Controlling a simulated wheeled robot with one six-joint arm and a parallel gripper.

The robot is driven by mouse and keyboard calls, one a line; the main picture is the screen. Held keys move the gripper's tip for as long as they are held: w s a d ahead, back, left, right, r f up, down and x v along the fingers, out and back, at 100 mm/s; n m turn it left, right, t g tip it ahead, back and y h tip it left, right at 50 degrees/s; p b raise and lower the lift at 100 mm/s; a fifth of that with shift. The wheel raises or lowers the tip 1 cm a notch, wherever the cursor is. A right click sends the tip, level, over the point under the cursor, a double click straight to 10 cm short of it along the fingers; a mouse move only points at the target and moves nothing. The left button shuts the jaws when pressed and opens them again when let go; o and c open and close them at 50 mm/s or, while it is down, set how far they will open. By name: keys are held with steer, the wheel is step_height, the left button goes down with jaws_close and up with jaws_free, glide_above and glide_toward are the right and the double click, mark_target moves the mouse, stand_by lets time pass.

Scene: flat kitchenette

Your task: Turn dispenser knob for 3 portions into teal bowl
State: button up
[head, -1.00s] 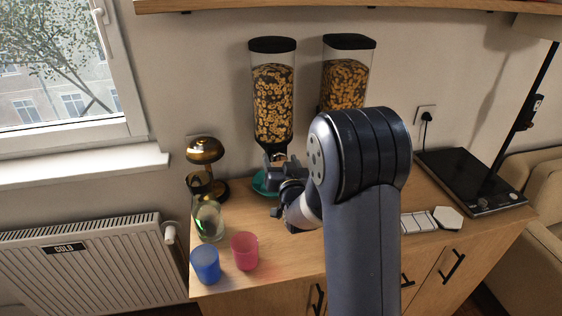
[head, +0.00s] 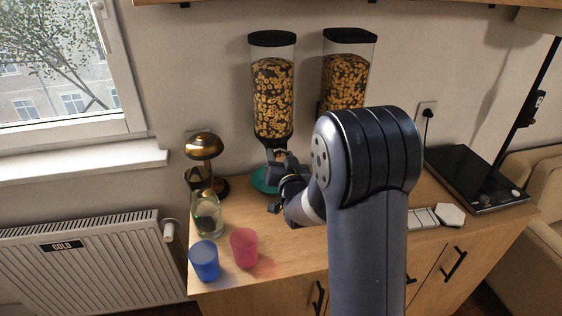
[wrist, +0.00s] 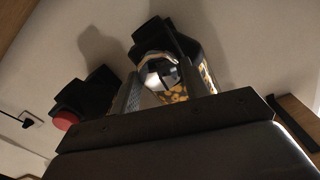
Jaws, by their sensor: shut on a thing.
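The left cereal dispenser (head: 273,98) hangs on the wall, a clear hopper of ring cereal with a black lid. Below it the teal bowl (head: 263,181) stands on the counter, mostly hidden behind my gripper. My gripper (head: 279,157) is at the dispenser's lower front, just above the bowl. In the wrist view my gripper (wrist: 160,88) is shut on the shiny dispenser knob (wrist: 158,73), with cereal visible behind it. The bowl's contents are hidden.
A second cereal dispenser (head: 346,75) hangs to the right, partly behind my arm; its red knob (wrist: 66,120) shows in the wrist view. A brass lamp (head: 204,148), a glass vessel (head: 208,220), a blue cup (head: 204,261) and a pink cup (head: 243,247) stand on the left.

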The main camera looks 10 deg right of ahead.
steer(key=m+b, duration=0.2)
steer(key=b, duration=0.1)
steer(key=m+b, duration=0.2)
steer(key=b, duration=0.1)
steer(key=shift+f, duration=0.35)
steer(key=m+b, duration=0.4)
steer(key=b, duration=0.1)
steer(key=shift+d+m, duration=0.1)
steer(key=shift+m, duration=0.3)
steer(key=m+b, duration=0.4)
steer(key=shift+r+m+b, duration=0.1)
steer(key=shift+m+b, duration=0.95)
steer(key=shift+m, duration=0.65)
steer(key=o, duration=1)
steer(key=shift+s, duration=0.1)
